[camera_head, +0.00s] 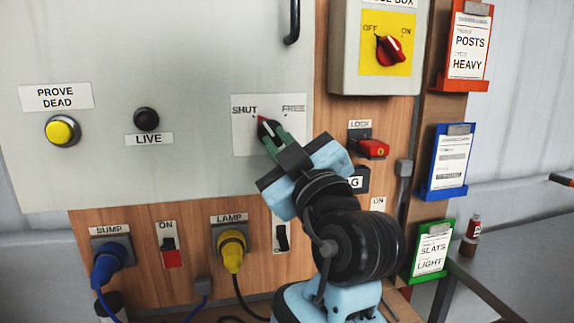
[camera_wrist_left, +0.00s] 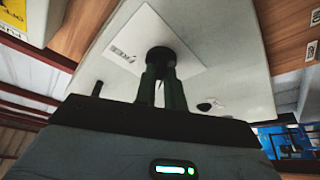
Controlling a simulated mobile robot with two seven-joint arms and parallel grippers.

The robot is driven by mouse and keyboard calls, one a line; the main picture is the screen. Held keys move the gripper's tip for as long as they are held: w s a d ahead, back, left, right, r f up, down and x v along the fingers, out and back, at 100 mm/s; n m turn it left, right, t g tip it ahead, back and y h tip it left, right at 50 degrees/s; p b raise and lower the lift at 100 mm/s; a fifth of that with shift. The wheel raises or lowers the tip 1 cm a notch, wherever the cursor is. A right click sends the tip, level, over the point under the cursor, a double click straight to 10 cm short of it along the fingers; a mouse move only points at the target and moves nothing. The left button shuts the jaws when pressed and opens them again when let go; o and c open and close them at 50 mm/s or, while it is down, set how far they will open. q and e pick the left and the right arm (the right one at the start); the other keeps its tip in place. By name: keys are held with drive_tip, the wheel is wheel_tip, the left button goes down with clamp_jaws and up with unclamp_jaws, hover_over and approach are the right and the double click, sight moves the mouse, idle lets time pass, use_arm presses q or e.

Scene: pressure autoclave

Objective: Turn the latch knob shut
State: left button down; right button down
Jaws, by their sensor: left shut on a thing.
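The latch knob (camera_head: 266,126) is dark with a red pointer mark and sits on a white plate (camera_head: 243,143) labelled SHUT on the left and FREE on the right. The red mark is at the top, between the two words and nearer SHUT. My left gripper (camera_head: 270,135) reaches in from the lower right, its green fingers shut on the knob. In the left wrist view the knob (camera_wrist_left: 160,58) sits between the two fingertips (camera_wrist_left: 161,76). The fingers hide part of the knob. My right gripper is not in view.
The grey panel door (camera_head: 190,60) carries a yellow PROVE DEAD button (camera_head: 62,131), a LIVE lamp (camera_head: 146,119) and a black handle (camera_head: 292,22). A box with a red switch (camera_head: 391,48) is at upper right. A red LOCK piece (camera_head: 373,148) is close to my left wrist. Plugs hang below.

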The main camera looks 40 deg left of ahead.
use_arm(q)
drive_tip(key=shift+f+n+g+b, duration=0.1)
drive_tip(key=shift+n+g+b, duration=0.35)
drive_tip(key=shift+n, duration=0.45)
drive_tip(key=shift+n+g+b, duration=0.35)
drive_tip(key=shift+n+b, duration=0.1)
drive_tip(key=shift+n, duration=0.15)
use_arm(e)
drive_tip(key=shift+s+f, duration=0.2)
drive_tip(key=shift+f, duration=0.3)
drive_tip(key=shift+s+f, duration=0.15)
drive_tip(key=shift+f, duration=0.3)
use_arm(q)
drive_tip(key=shift+r, duration=0.25)
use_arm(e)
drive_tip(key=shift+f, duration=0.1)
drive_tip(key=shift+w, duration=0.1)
use_arm(q)
drive_tip(key=c, duration=1.5)
unclamp_jaws()
drive_tip(key=shift+d+f, duration=0.1)
drive_tip(key=shift+f, duration=0.05)
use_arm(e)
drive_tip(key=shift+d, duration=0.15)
